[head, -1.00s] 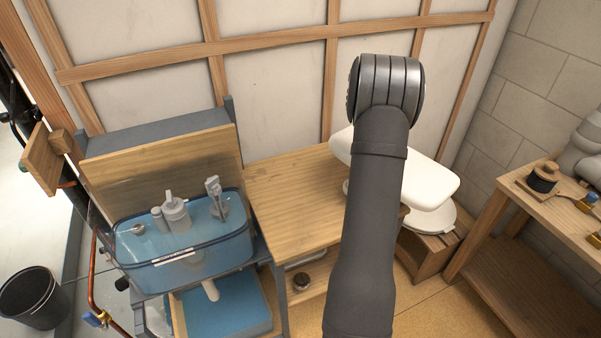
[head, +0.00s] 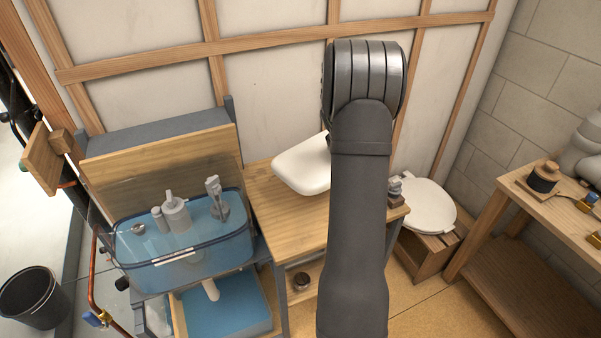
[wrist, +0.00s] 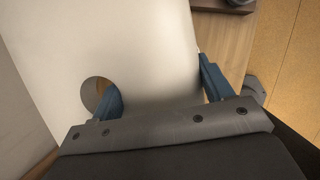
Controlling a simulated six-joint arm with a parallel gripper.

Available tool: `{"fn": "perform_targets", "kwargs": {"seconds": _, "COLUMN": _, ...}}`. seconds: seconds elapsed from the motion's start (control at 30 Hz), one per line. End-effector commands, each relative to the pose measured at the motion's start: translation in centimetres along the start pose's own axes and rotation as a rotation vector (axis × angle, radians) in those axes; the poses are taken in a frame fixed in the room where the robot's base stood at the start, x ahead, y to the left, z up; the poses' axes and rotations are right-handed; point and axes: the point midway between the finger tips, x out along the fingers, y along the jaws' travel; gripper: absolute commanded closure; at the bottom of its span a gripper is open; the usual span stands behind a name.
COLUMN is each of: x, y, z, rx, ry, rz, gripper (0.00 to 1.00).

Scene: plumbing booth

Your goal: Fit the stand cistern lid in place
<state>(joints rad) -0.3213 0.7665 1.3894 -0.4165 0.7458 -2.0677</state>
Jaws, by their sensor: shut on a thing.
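The white cistern lid (head: 301,165) is held over the wooden bench top, to the right of the cistern, and is partly hidden by my arm. In the wrist view the lid (wrist: 150,40) fills much of the picture and has a round hole. My gripper (wrist: 157,74) is shut on the lid: one blue finger is by the hole, the other at the lid's right edge. In the head view my arm hides the gripper. The clear blue cistern (head: 213,249) stands open-topped at the left, with a grey-white valve (head: 175,215) and a fill fitting (head: 216,198) inside.
A wooden board (head: 150,168) rises behind the cistern. The bench top (head: 285,222) is mostly clear. A small grey fitting (head: 396,193) stands at its right end. A white oval seat (head: 428,205) rests on a crate at the right. A copper pipe (head: 96,265) runs left of the cistern.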

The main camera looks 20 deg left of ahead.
Motion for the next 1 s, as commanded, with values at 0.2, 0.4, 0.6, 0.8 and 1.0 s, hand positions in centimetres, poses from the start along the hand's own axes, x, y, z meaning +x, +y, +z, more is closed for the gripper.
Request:
{"fn": "perform_targets", "kwargs": {"seconds": 0.2, "x": -0.1, "y": 0.9, "z": -0.3, "rx": -0.075, "ry": -0.001, "rz": 0.034, "gripper": 0.82}}
{"fn": "perform_targets", "kwargs": {"seconds": 0.4, "x": 1.2, "y": 3.7, "z": -1.9, "rx": -0.087, "ry": 0.0, "rz": 0.036, "gripper": 0.82}}
{"fn": "perform_targets", "kwargs": {"seconds": 0.6, "x": 3.0, "y": 7.5, "z": -4.0, "rx": -0.085, "ry": 0.0, "rz": 0.036, "gripper": 0.82}}
{"fn": "perform_targets", "kwargs": {"seconds": 0.8, "x": 4.4, "y": 10.6, "z": -5.6, "rx": -0.082, "ry": -0.001, "rz": 0.036, "gripper": 0.82}}
{"fn": "perform_targets", "kwargs": {"seconds": 1.0, "x": 4.9, "y": 11.7, "z": -6.3, "rx": -0.08, "ry": -0.001, "rz": 0.035, "gripper": 0.82}}
